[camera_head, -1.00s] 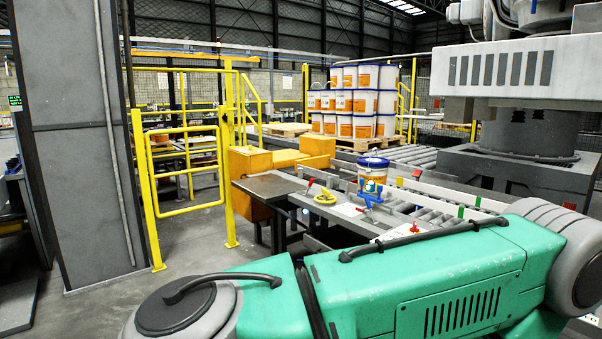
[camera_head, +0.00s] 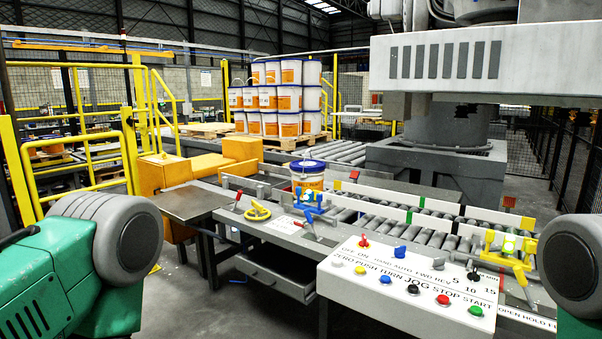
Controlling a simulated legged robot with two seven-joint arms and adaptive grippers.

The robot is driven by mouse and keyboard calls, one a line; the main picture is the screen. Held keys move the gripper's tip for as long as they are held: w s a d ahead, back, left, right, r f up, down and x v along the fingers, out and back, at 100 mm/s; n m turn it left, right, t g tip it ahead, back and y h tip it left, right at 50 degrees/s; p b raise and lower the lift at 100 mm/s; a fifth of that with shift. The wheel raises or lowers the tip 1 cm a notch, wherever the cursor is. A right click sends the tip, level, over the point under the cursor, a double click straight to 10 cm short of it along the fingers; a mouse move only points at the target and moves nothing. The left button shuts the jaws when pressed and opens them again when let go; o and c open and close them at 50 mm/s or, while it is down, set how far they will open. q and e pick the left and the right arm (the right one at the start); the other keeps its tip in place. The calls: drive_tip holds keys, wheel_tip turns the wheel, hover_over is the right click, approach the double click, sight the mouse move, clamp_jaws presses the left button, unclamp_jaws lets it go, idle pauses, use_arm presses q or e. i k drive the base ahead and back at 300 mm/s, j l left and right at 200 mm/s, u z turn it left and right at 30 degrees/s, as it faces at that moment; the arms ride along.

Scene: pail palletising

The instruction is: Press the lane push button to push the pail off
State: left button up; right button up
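A pail (camera_head: 306,181) with a blue lid and a white, yellow and blue body stands upright on the roller lane near the middle. A blue clamp-like fitting in front hides part of its base. A white control panel (camera_head: 350,290) at front right carries a row of coloured buttons, with the words ZERO, PUSH, TURN, JOG, STOP and START printed above. A yellow button (camera_head: 361,269) sits second from the left, apparently under PUSH. Parts of my green and grey arms show at the lower left and right edges. Neither gripper is in view.
Red and blue levers (camera_head: 364,241) stand on the panel's upper part. White pails (camera_head: 265,98) are stacked on a pallet behind. A yellow gate (camera_head: 75,170) stands at left.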

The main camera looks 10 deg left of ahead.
sight(360, 270)
drive_tip(key=i+j, duration=0.2)
drive_tip(key=i, duration=0.2)
drive_tip(key=i+j, duration=0.25)
drive_tip(key=i, duration=0.15)
drive_tip(key=i+j, duration=0.2)
drive_tip(key=i, duration=0.2)
